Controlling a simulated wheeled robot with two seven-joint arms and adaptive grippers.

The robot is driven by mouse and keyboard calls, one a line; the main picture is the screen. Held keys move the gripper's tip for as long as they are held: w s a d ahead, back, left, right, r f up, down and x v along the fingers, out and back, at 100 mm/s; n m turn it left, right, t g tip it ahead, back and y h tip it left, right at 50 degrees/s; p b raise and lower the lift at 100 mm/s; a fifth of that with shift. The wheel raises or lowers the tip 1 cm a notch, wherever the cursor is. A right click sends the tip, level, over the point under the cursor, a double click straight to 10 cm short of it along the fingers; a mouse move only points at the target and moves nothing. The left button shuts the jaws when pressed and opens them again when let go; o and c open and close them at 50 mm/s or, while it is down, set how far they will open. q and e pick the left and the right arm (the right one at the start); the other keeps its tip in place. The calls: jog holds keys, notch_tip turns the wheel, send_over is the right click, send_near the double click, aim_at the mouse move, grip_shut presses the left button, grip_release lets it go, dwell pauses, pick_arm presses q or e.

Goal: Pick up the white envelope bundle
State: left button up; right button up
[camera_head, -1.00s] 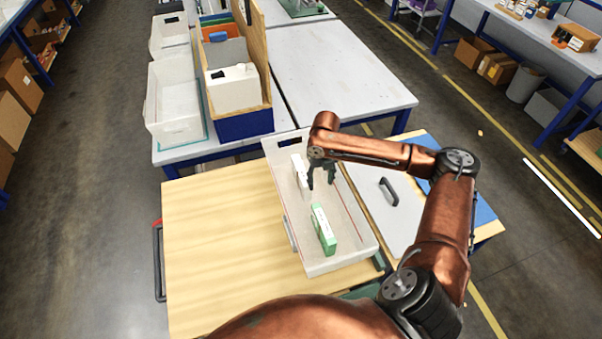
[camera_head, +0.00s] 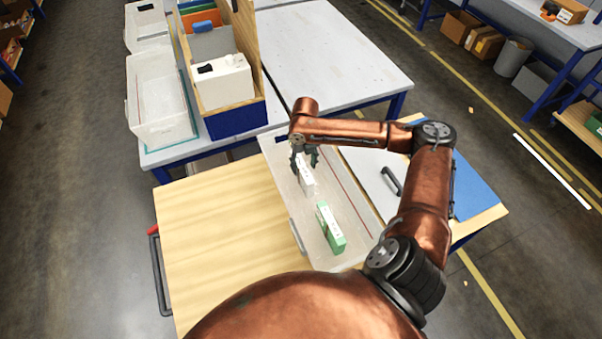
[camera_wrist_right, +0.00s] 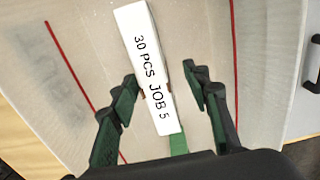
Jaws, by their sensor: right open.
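The white envelope bundle (camera_head: 307,182) stands in a clear-walled tray (camera_head: 352,196), towards its far left side. In the right wrist view the bundle (camera_wrist_right: 149,70) shows a white top strip printed "30 PCS JOB 5". My right gripper (camera_head: 304,164) is open over the far part of the bundle and hides some of it. In the wrist view its two dark green fingers (camera_wrist_right: 160,82) are on either side of the strip, with a gap on both sides. I cannot tell how far down they reach. My left gripper is not in view.
A green-and-white bundle (camera_head: 330,228) stands nearer in the same tray. A wooden board (camera_head: 215,245) lies left of the tray. A wooden divider box with a white container (camera_head: 222,82) and an empty clear bin (camera_head: 160,105) are on the table behind.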

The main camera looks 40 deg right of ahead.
jog(key=f, duration=0.4)
jog(key=shift+w+a+f+b, duration=0.2)
jog(key=shift+a+f+b, duration=0.1)
jog(key=shift+f, duration=0.1)
jog(key=shift+r, duration=0.1)
grip_shut()
